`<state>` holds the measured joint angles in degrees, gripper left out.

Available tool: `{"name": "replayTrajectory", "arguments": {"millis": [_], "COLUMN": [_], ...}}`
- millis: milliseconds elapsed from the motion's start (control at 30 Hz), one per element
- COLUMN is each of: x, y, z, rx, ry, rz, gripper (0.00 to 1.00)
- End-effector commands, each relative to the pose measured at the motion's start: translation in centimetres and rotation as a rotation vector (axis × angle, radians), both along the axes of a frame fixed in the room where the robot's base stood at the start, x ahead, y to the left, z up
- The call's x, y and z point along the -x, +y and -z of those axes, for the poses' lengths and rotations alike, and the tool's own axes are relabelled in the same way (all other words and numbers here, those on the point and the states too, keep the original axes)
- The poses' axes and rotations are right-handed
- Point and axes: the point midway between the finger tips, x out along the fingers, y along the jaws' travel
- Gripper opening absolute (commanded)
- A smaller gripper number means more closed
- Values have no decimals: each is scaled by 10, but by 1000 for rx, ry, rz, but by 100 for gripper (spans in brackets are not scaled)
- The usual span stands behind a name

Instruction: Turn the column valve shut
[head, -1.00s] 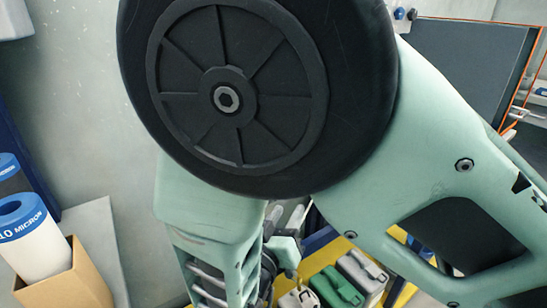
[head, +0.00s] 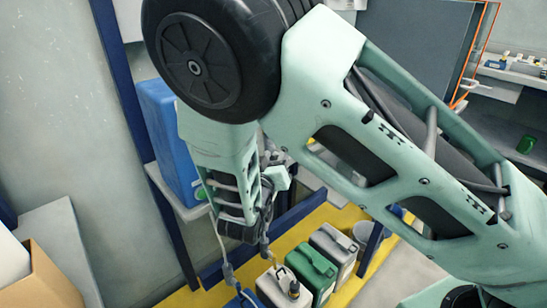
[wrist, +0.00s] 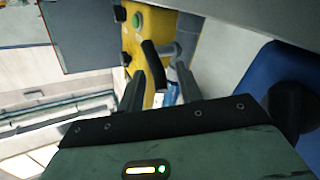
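I cannot make out the column valve for certain in either current view. In the wrist view, the two dark fingers of my gripper (wrist: 160,85) stand apart with a gap between them. A short black bar (wrist: 152,58) shows in that gap, in front of a yellow surface; I cannot tell what it belongs to or whether it touches the fingers. In the head view, my gripper (head: 258,232) hangs low at the end of the arm, mostly hidden by its own links, above the containers on the yellow floor area.
A blue container (head: 165,135) stands on a shelf left of my arm. White (head: 278,287), green (head: 312,268) and grey (head: 334,248) jerrycans stand on the yellow area (head: 345,218) below. A cardboard box (head: 45,285) is at lower left. A dark panel (head: 415,45) stands at the back.

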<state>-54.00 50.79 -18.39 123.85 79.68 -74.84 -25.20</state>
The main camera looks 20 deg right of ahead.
Motion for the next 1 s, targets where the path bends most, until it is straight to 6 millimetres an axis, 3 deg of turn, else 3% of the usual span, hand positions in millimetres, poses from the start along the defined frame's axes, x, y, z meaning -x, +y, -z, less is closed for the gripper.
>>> {"name": "replayTrajectory", "arguments": {"millis": [167, 300, 667, 1000], "x": [0, 0, 0, -3], "y": [0, 0, -1, -6], "z": [0, 0, -4, -16], "rx": [0, 0, -31, -228], "ry": [0, 0, 12, 94], "rz": [0, 0, 1, 2], "gripper": [35, 0, 0, 0]}}
